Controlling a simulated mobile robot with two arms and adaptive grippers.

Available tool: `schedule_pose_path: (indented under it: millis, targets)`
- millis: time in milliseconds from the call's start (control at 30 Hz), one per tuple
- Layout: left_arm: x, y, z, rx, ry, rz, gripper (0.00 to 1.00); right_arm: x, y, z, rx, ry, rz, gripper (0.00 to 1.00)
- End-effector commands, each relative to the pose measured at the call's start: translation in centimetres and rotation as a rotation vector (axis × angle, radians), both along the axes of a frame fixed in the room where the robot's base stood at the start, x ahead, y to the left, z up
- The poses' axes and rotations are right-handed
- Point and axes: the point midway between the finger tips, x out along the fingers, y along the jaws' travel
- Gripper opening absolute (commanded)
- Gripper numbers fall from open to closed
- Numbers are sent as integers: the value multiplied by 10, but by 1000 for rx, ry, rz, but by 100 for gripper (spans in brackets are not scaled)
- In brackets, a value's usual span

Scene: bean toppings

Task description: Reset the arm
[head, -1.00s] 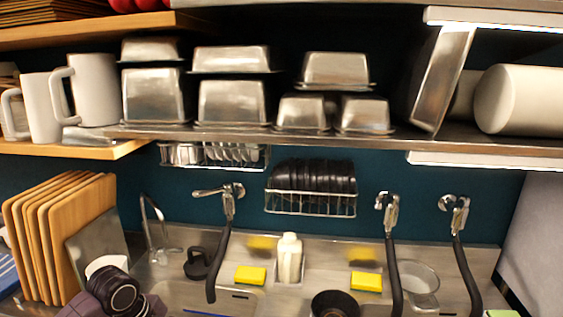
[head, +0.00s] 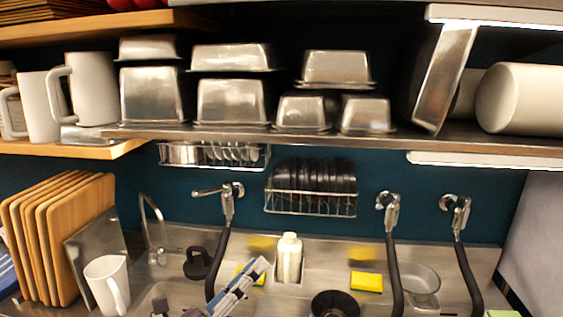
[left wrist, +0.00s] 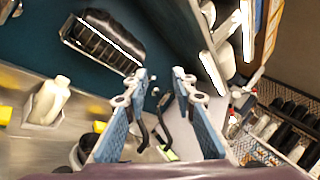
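My left gripper (head: 258,268) shows at the bottom of the head view, in front of the sink, with blue finger pads. In the left wrist view my left gripper (left wrist: 160,76) has its two blue-padded fingers apart, with nothing held between them. The rest of that arm is mostly below the head picture. My right gripper is in neither view.
A white mug (head: 108,284) and upright cutting boards (head: 60,240) stand at left. A white bottle (head: 289,259), yellow sponge (head: 366,281) and hoses stand around the sink. Metal pans line the shelf (head: 330,139) above; a dish rack (head: 310,203) hangs below it.

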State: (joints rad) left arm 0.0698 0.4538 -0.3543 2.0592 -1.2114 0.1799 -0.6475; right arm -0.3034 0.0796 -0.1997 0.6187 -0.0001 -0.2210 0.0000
Motion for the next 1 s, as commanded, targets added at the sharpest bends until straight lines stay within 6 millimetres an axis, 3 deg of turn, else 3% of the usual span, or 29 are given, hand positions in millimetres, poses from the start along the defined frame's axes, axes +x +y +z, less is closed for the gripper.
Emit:
schedule_pose_path:
  millis: [133,233,367,500,600,700,833,1000]
  targets:
    - [12,62,-4,-405,232,169,25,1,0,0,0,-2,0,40]
    - [15,106,-29,-661,401,289,25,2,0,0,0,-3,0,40]
    - [2,154,-84,-975,633,458,25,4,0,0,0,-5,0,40]
    - [-35,186,-161,-1280,894,658,25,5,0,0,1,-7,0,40]
    - [-77,193,-216,-1467,1083,813,25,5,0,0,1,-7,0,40]
    - [-123,189,-259,-1611,1251,962,25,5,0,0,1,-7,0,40]
    - [-180,176,-296,-1735,1430,1130,25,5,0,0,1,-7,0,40]
    - [-249,155,-321,-1830,1623,1329,25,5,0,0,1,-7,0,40]
